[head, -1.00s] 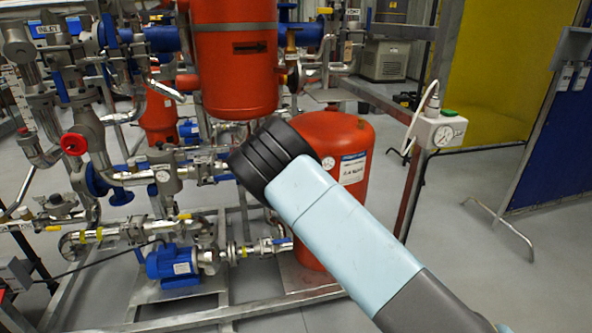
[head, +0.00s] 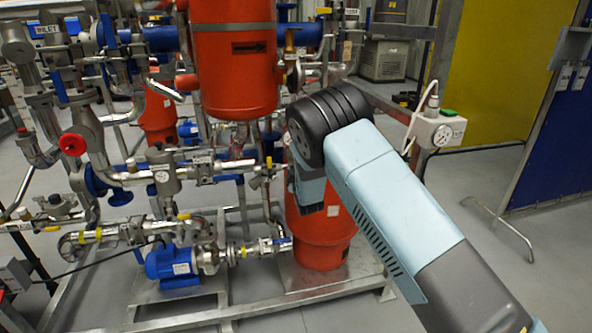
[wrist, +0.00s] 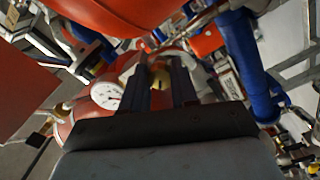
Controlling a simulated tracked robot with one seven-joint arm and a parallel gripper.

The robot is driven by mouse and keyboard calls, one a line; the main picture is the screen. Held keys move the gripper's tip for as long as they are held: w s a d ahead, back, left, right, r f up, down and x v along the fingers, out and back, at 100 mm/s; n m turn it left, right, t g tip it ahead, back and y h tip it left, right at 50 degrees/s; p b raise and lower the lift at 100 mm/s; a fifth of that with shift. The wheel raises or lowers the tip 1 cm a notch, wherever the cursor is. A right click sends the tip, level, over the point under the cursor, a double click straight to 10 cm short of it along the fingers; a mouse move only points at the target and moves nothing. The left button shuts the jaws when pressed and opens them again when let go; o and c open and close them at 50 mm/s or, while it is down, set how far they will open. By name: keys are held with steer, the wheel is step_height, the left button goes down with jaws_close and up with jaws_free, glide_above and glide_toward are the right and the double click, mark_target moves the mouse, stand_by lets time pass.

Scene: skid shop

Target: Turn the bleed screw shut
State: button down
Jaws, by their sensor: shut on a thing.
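In the wrist view, my gripper (wrist: 160,66) has its two dark fingers on either side of a small brass piece, which I take to be the bleed screw (wrist: 160,79). The fingers are shut on it. The lower part of the screw and its seat are hidden by the fingers and the gripper body. In the head view, my arm reaches to the pipework in front of the lower red tank, and the screw cannot be made out there.
A white dial gauge (wrist: 107,95) sits close left of my fingers. A blue pipe (wrist: 250,70) runs close on the right. In the head view, a large red vessel (head: 235,65) hangs above, and the lower red tank (head: 318,235) stands behind my arm. A blue pump (head: 172,266) is low left.

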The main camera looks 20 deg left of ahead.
steer(key=m, duration=1)
steer(key=shift+d+f+m, duration=0.15)
steer(key=shift+f+m, duration=0.05)
steer(key=shift+m, duration=0.1)
stand_by(0.4)
steer(key=c, duration=1.1)
jaws_free()
steer(key=shift+w, duration=0.1)
steer(key=shift+o, duration=1.2)
steer(key=shift+r, duration=0.1)
steer(key=v, duration=1.3)
steer(key=shift+s, duration=0.5)
